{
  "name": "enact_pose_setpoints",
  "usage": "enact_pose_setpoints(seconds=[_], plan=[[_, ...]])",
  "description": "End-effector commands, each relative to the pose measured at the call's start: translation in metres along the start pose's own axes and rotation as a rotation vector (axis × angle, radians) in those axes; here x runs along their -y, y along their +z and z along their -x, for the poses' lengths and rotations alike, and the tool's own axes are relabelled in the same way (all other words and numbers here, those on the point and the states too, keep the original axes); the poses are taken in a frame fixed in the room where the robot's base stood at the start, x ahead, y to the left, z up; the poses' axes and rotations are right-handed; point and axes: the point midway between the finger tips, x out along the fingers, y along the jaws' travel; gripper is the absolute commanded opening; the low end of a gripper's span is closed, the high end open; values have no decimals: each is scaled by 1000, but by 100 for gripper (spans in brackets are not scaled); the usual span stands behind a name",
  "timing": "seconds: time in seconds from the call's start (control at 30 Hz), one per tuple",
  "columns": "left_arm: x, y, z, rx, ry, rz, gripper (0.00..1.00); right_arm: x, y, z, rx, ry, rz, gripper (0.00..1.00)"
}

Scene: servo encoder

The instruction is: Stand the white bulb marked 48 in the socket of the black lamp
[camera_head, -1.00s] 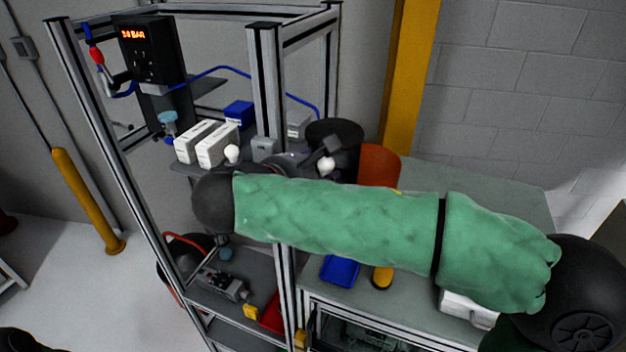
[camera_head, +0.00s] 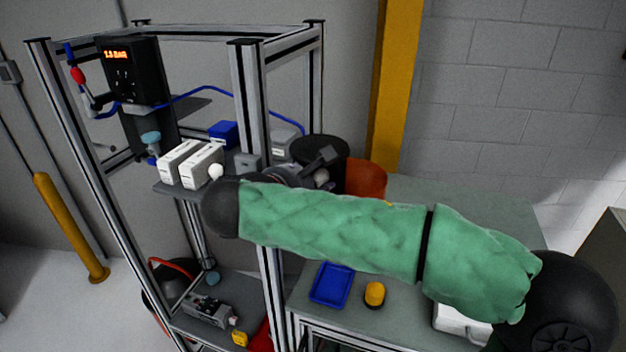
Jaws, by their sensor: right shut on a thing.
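My right arm, in a green sleeve, comes in from the right and bends back at its black elbow in front of the frame's shelf. My right gripper (camera_head: 326,164) shows small behind the sleeve, beside the post. It is shut on a white bulb (camera_head: 322,176), which is held low in the jaws and partly hidden by the arm. A second white bulb (camera_head: 216,171) shows beside the white boxes on the shelf. No number is readable on either bulb. I cannot pick out the black lamp or its socket for sure. My left gripper is not in view.
An aluminium frame (camera_head: 247,110) carries a shelf with white boxes (camera_head: 200,163) and a blue box (camera_head: 223,133). A black bin (camera_head: 338,148) and an orange bin (camera_head: 366,178) stand behind the gripper. A blue tray (camera_head: 331,285) and a yellow-topped item (camera_head: 375,292) are on the grey bench.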

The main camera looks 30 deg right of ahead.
Motion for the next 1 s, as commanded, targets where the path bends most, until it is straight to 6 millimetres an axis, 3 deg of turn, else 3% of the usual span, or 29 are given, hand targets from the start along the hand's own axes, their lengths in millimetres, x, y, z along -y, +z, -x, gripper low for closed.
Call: enact_pose_setpoints(seconds=[0.17,0.2,0.27,0.3,0.67,0.83,1.0], plan=[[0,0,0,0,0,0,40,-1,-2,0,-1,0,4,9],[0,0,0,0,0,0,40,-1,-2,0,-1,0,4,50],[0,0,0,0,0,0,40,-1,-2,0,-1,0,5,67],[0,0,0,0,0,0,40,-1,-2,0,-1,0,5,69],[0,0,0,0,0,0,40,-1,-4,3,-3,0,8,69],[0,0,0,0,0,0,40,-2,-3,22,-2,3,7,69],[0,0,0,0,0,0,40,-2,-2,56,-1,7,4,69]])
